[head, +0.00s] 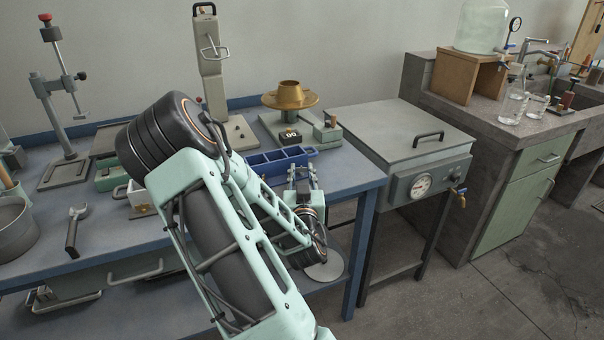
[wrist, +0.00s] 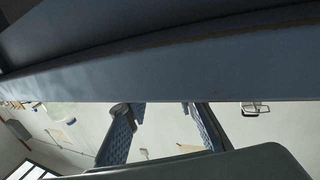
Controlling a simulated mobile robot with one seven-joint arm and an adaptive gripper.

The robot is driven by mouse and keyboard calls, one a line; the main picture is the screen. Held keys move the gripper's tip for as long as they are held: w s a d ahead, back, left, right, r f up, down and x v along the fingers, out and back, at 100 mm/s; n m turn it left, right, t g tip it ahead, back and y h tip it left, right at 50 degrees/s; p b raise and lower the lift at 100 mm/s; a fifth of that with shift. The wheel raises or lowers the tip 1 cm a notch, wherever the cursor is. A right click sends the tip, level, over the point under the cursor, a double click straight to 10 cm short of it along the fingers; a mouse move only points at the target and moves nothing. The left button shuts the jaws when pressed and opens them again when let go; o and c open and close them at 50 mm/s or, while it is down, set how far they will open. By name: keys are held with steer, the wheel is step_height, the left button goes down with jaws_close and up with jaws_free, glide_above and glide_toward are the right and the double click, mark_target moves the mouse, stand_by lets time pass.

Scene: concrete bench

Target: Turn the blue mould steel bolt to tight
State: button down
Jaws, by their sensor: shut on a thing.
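The blue mould (head: 283,160), a row of open compartments, sits near the right end of the bench. My gripper (head: 303,172) is at the mould's near right side, with its fingers pointing toward it. In the wrist view my gripper (wrist: 160,106) shows two ribbed fingers, spaced apart, with their tips up against a blue face that fills the upper part. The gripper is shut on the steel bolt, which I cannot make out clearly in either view. How far the bolt is turned cannot be told.
A grey lidded cabinet with a gauge (head: 420,184) stands close at right.

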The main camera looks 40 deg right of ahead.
steer(key=c, duration=1.6)
jaws_free()
step_height(320, 180, up, 10)
steer(key=shift+c, duration=0.6)
